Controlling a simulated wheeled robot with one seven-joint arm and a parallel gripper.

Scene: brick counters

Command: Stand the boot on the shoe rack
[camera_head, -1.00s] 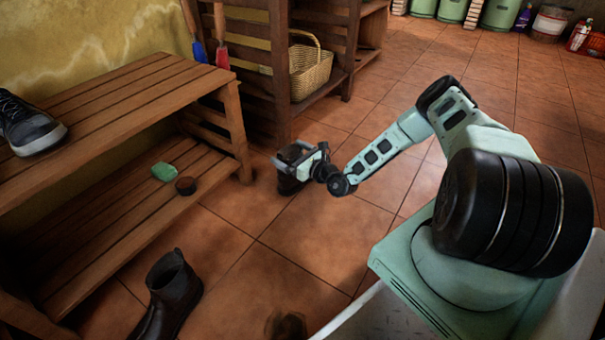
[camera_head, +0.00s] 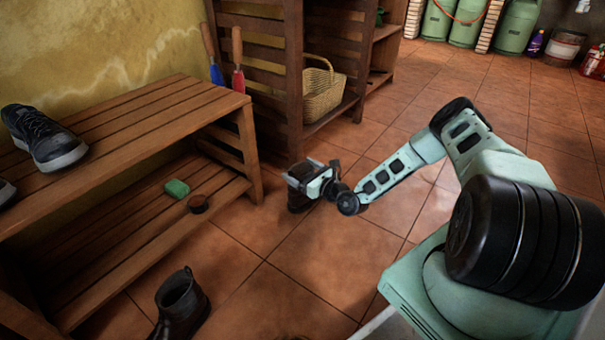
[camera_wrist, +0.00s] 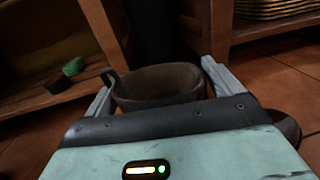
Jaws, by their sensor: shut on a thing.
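My gripper (camera_head: 310,177) is shut on the top of a dark brown boot (camera_head: 298,202), which hangs upright beyond the right end of the shoe rack. In the wrist view the boot's open collar (camera_wrist: 160,86) sits between the two fingers, and part of its foot shows at the right edge. Whether its sole touches the floor is unclear. The wooden shoe rack (camera_head: 165,120) has a top and a lower shelf (camera_head: 130,236). A second dark boot (camera_head: 180,305) stands on the floor in front of the rack, partly cut off below.
A black sneaker (camera_head: 42,138) is on the rack's top, with another partly cut off at left. A slatted cabinet (camera_head: 294,80) with a wicker basket (camera_head: 322,92) stands behind. Floor is clear at centre.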

